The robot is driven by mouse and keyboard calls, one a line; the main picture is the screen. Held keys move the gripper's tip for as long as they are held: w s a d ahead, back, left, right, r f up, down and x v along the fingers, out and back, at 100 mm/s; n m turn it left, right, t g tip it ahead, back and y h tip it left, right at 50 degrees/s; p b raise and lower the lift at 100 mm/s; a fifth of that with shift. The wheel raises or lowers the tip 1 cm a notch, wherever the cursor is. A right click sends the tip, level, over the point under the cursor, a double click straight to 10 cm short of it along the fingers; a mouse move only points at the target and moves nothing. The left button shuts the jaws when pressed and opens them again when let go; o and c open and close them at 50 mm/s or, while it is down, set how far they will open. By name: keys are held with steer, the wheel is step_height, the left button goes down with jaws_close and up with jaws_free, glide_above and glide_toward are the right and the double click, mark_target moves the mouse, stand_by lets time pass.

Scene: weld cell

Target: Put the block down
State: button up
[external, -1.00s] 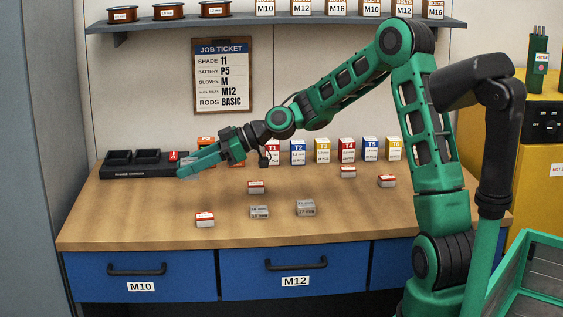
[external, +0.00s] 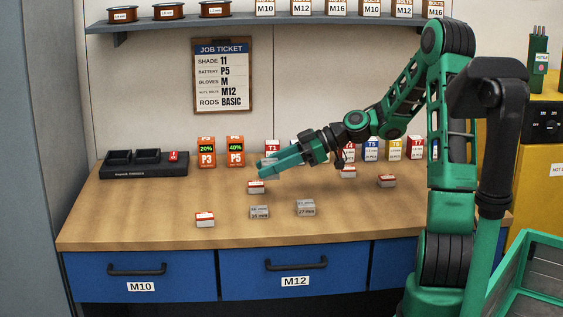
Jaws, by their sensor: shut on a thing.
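My gripper (external: 266,169) is over the middle of the workbench, pointing left and slightly down. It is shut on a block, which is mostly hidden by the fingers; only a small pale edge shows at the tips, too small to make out. The fingertips appear just above and behind a red-topped white block (external: 256,188) on the bench in this view; I cannot tell the exact gap. Other red-topped blocks lie at the front left (external: 205,220), at the back right (external: 348,172) and at the right (external: 387,181). Two grey blocks (external: 259,213) (external: 305,208) lie near the front middle.
A black charger tray (external: 145,172) stands at the back left. Battery boxes P3 (external: 206,154) and P5 (external: 235,153) and a row of numbered boxes line the back, partly behind my arm. The wooden bench top (external: 130,215) is clear at the left and front right.

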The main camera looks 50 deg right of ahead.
steer(key=s+d, duration=0.9)
steer(key=s, duration=0.2)
glide_above(357, 209)
steer(key=shift+h, duration=0.3)
steer(key=shift+f, duration=3.8)
steer(key=o, duration=1.2)
steer(key=shift+f, duration=0.1)
steer(key=v, duration=1.2)
steer(key=shift+s, duration=0.1)
